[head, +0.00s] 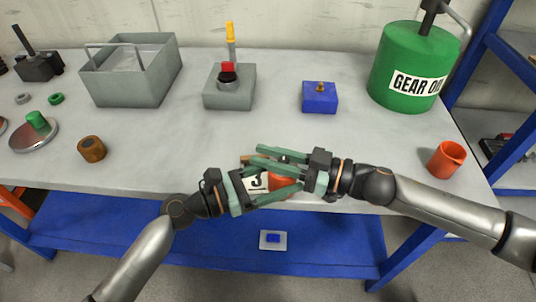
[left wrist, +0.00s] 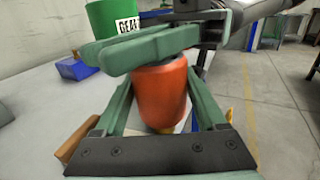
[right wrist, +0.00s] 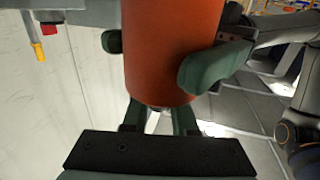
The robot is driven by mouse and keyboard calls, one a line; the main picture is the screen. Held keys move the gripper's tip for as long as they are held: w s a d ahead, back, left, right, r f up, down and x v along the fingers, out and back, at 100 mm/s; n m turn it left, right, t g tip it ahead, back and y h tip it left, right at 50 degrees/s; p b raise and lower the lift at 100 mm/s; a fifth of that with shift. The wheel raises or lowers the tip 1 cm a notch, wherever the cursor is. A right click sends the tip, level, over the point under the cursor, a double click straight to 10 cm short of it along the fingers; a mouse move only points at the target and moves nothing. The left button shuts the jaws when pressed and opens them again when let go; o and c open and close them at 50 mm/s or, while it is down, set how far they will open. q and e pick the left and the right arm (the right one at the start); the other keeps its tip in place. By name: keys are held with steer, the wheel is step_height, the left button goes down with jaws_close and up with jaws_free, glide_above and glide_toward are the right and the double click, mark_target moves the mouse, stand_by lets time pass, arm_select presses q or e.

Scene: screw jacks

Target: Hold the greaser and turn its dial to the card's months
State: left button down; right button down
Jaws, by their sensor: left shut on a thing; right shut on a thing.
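The orange greaser (head: 281,181) is held above the table's front edge, between my two grippers, and mostly hidden in the head view. My left gripper (head: 297,181) is shut around its orange body, which shows in the left wrist view (left wrist: 160,92). My right gripper (head: 258,157) comes from the right and is shut across the greaser's end; the right wrist view shows the orange body (right wrist: 172,50) beyond its fingers. The dial is hidden by the fingers. A white patch (head: 256,182) with a dark J-like mark shows between the left fingers; whether it is the card is unclear.
A brown wooden piece (left wrist: 78,138) lies close beside the left gripper. An orange cup (head: 446,161) stands at right, a green drum (head: 405,65) behind it.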

mark_target(271, 175)
steer(key=shift+n+g, duration=0.3)
steer(key=shift+g, duration=0.1)
steer(key=shift+s+d+f+n+g+h, duration=0.15)
steer(key=shift+s+n+g+h, duration=0.65)
steer(key=shift+n+g, duration=1.65)
steer(key=shift+s+d+f+n+g+h, duration=0.1)
steer(key=shift+s+n+g+h, duration=0.35)
steer(key=shift+n+g+h, duration=1.9)
steer(key=shift+s+d+f+n+g+y, duration=0.15)
steer(key=shift+s+n+g+y, duration=0.7)
steer(key=shift+g, duration=3.05)
steer(key=shift+w+n+h, duration=0.2)
steer(key=shift+n+h, duration=0.35)
steer(key=shift+h, duration=0.15)
steer(key=shift+g, duration=0.3)
steer(key=shift+w+d+r+n+h, duration=0.2)
steer(key=shift+r+n+h, duration=0.1)
steer(key=shift+r, duration=0.1)
steer(key=c, duration=0.7)
jaws_free()
